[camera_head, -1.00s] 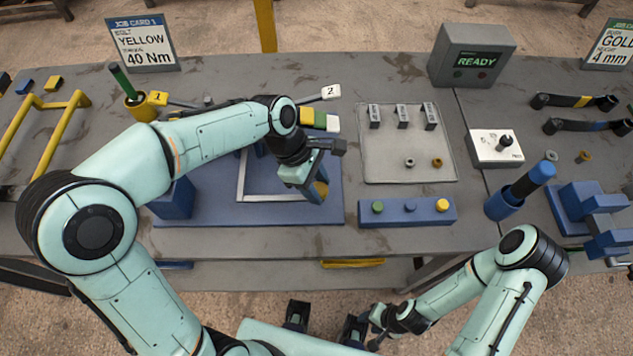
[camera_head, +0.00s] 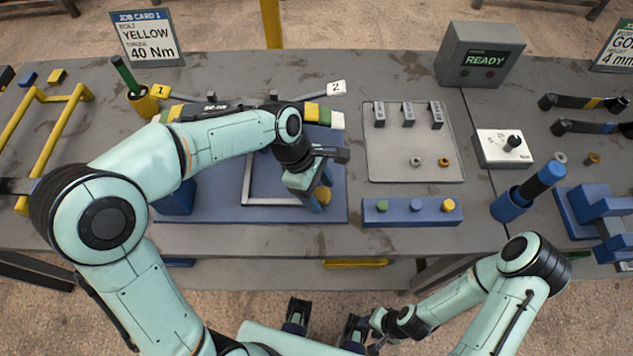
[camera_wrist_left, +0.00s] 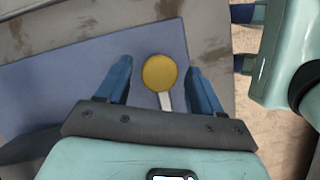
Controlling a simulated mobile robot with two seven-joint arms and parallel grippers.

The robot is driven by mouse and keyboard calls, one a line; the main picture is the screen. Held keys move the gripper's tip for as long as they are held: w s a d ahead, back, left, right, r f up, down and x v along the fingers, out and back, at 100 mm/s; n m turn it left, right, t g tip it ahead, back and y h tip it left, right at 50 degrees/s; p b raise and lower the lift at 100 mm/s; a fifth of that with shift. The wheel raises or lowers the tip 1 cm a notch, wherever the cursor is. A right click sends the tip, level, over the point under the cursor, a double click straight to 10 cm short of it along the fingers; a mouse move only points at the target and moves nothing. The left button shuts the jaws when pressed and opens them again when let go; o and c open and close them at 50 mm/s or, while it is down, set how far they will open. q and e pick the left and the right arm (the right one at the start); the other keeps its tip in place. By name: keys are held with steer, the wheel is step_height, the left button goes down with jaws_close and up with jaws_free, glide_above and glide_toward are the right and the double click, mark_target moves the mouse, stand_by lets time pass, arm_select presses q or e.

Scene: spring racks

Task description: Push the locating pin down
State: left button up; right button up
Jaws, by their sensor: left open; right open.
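A round yellow knob, seemingly the locating pin's head (camera_head: 323,195), stands near the front right of the blue base plate (camera_head: 225,215). In the left wrist view the yellow head (camera_wrist_left: 160,72) lies between the two blue fingers, with a gap on each side. A pale strip runs from it towards the gripper's palm. My left gripper (camera_head: 315,200) is open and points down at the pin; its height above the head is hard to tell. My right gripper (camera_head: 376,342) is low in front of the table, far from the pin; its fingers are small in view.
A pale square frame (camera_head: 248,182) lies on the base plate, partly behind my left arm. A blue block with coloured buttons (camera_head: 410,212) stands close to the right. A grey tray (camera_head: 400,170) and a READY box (camera_head: 480,55) are farther back. The table's front edge is near.

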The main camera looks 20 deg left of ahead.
arm_select(q)
steer(key=p+v, duration=0.2)
steer(key=v, duration=1.1)
steer(key=shift+s+a, duration=0.1)
